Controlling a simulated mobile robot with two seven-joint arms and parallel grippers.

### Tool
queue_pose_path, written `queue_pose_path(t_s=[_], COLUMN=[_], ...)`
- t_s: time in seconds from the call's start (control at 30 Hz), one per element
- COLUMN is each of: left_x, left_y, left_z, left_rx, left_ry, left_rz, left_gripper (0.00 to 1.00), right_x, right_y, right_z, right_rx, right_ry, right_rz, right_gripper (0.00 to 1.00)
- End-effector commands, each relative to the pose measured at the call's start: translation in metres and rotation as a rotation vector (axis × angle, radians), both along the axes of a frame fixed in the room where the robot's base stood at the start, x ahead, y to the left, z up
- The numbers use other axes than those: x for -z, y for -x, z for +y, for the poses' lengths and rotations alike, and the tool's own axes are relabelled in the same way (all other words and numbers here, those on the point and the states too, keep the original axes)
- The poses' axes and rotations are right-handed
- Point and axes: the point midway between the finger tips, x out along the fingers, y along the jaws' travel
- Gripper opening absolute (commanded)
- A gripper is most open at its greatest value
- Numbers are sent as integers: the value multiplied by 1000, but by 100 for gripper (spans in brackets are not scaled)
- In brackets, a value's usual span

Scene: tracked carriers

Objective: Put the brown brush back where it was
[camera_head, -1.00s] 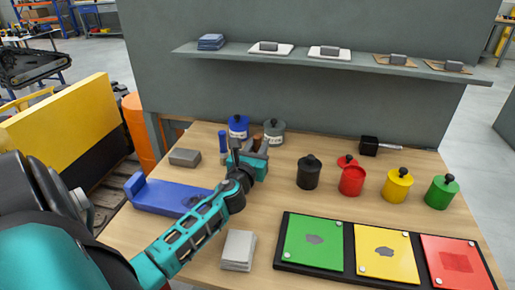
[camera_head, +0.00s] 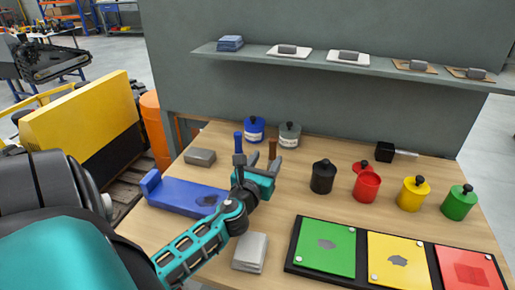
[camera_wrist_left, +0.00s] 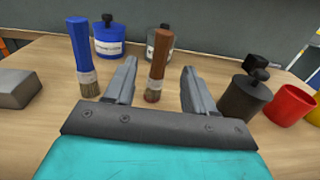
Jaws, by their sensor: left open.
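The brown brush (camera_head: 272,150) stands upright on the table, handle up, beside the blue brush (camera_head: 238,143). In the left wrist view the brown brush (camera_wrist_left: 158,65) shows between and beyond my fingers, with a gap on both sides; its bristle end has a reddish tip. The blue brush (camera_wrist_left: 84,58) stands left of my fingers there. My left gripper (camera_head: 262,163) is open and empty, low over the table in front of the brown brush. It also shows in the left wrist view (camera_wrist_left: 158,72). My right gripper is out of view.
A blue pot (camera_head: 254,131) and a grey pot (camera_head: 290,136) stand behind the brushes. A black pot (camera_head: 322,178) is to the right, then red, yellow and green pots. A blue tray (camera_head: 185,196), grey block (camera_head: 200,157) and grey stack (camera_head: 250,252) lie nearby. A shelf (camera_head: 380,62) hangs behind.

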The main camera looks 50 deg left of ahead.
Motion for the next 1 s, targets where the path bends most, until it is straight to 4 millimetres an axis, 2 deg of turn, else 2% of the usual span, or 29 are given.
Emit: queue_pose_path(t_s=[0.03,0.2,0.4,1.0], left_x=[2,1,0,-1], left_y=[11,37,53,56], left_z=[-5,-16,-24,-25], left_rx=[0,-1,-2,-1], left_ry=[1,2,0,-1], left_rz=[3,1,0,-2], left_gripper=[55,55,55,55], right_x=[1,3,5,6], right_y=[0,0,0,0], right_z=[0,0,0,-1], right_rx=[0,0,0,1], right_ry=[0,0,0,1], right_rz=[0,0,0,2], right_gripper=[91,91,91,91])
